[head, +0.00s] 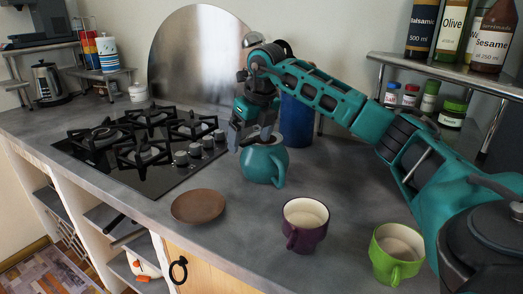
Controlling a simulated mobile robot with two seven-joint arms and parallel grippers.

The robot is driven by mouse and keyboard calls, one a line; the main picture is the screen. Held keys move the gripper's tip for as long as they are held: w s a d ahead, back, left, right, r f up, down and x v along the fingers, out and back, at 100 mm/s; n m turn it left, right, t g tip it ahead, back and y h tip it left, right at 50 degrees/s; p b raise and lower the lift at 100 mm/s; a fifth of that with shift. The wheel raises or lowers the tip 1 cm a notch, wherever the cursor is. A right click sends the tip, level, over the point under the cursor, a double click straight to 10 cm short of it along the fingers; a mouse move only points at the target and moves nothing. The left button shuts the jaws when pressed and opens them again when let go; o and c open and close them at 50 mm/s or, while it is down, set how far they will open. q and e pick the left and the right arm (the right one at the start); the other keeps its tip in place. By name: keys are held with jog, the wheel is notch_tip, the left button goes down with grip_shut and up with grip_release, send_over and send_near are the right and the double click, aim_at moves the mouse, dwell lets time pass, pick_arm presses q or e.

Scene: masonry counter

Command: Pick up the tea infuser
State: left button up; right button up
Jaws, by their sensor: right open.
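My right gripper (250,135) comes in from the right and points down, open, directly above the teal mug or pot (263,165). Its fingertips are at the rim of this vessel, and I cannot tell whether they touch it. I cannot make out a tea infuser for certain; the inside of the teal vessel is largely hidden by the gripper. My left gripper is not in view.
A brown saucer (198,206), a purple mug (305,223) and a green mug (397,253) stand along the front of the grey counter. A gas hob (100,165) lies to the left. A shelf with jars and bottles (450,72) is at the right.

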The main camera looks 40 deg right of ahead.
jog(key=shift+w+f, duration=0.2)
jog(key=shift+f, duration=0.5)
jog(key=shift+c, duration=0.4)
jog(key=c, duration=1)
jog(key=shift+r, duration=0.15)
